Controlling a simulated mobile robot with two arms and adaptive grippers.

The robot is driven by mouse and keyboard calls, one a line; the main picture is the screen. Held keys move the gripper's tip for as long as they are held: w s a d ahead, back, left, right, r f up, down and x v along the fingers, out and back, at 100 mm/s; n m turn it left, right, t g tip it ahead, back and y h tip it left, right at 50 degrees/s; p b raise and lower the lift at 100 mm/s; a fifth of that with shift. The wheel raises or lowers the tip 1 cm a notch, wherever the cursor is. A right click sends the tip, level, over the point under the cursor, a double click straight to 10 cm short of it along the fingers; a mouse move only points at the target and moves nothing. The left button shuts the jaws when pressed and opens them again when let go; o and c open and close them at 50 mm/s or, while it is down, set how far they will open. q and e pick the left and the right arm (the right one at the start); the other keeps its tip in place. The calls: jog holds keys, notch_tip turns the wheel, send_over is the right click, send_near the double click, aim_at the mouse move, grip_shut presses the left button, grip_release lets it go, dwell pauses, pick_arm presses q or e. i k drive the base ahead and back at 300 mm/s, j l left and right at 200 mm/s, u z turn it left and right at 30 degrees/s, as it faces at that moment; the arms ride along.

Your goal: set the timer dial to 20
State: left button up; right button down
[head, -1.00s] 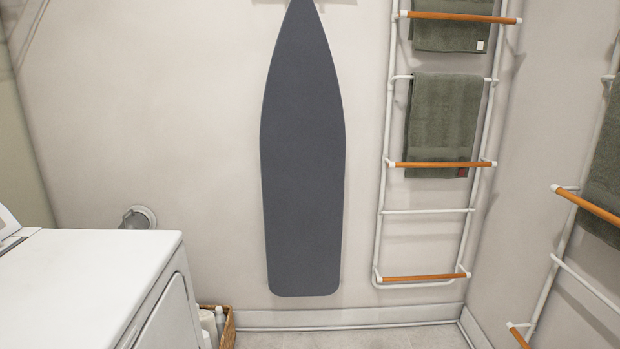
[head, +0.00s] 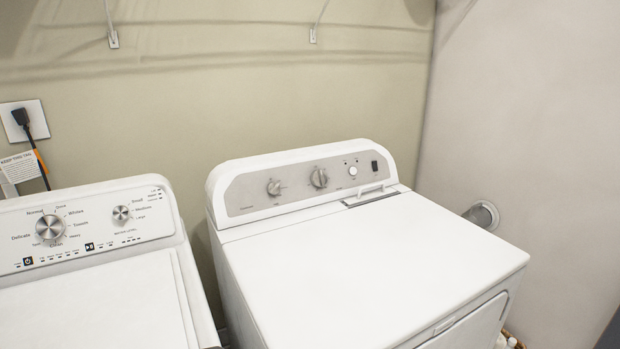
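A white dryer (head: 375,260) stands in the middle, with a grey control panel along its back. The panel has a left knob (head: 274,187) and a larger right knob (head: 319,178). The markings around both are too small to read, so I cannot tell which one is the timer dial or where it points. A small round white button (head: 353,171) and a dark switch (head: 375,166) sit to their right. Neither of my grippers is in view.
A white washer (head: 100,300) stands at the left, with a large cycle dial (head: 50,227) and a smaller dial (head: 121,212). A narrow gap separates the machines. A vent pipe (head: 483,215) meets the right wall. A wall outlet (head: 24,120) holds a plug.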

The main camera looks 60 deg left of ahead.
aim_at(319, 177)
jog(key=u, duration=1.75)
jog(key=l+u, duration=0.35)
jog(key=l, duration=0.25)
jog(key=l+u, duration=0.35)
jog(key=l, duration=0.3)
jog(key=i, duration=0.05)
